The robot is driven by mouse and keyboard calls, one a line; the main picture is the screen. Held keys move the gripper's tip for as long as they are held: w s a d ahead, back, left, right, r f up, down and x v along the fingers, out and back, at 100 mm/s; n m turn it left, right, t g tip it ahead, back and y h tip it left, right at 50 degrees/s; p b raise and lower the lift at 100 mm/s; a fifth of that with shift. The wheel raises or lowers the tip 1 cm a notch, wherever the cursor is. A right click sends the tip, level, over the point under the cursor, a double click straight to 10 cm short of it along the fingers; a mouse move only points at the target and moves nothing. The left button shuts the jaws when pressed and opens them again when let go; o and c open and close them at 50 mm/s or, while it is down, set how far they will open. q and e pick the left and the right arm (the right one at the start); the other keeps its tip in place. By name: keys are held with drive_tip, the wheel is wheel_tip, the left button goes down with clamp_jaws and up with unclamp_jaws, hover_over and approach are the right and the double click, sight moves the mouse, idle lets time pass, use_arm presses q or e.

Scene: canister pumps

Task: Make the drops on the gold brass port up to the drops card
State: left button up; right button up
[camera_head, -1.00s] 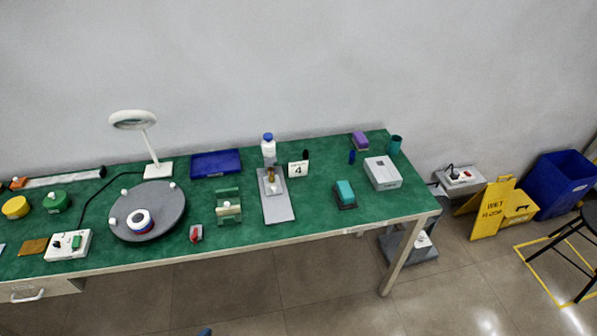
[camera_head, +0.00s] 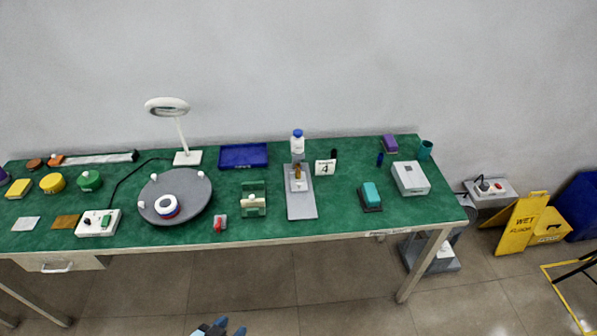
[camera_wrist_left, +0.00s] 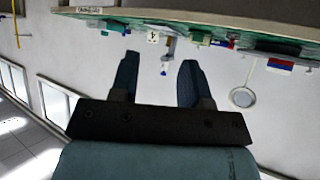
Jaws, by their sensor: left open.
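The gold brass port (camera_head: 297,171) stands on a grey plate (camera_head: 301,206) on the green table, in front of a white bottle with a blue cap (camera_head: 298,143). The drops card (camera_head: 325,168), white with a 4 on it, stands just right of the port. Any drops on the port are too small to make out. My left gripper (camera_head: 219,324) shows at the bottom edge of the head view, well short of the table. In the left wrist view its two fingers (camera_wrist_left: 158,80) are apart with nothing between them. My right gripper is out of view.
The green table (camera_head: 340,205) also bears a grey turntable (camera_head: 190,207), a ring lamp (camera_head: 167,107), a blue tray (camera_head: 243,156), a teal-topped block (camera_head: 371,195) and a white box (camera_head: 410,178). Open floor lies in front. A yellow wet-floor sign (camera_head: 522,222) stands at right.

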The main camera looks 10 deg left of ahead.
use_arm(q)
clamp_jaws()
idle(1.9)
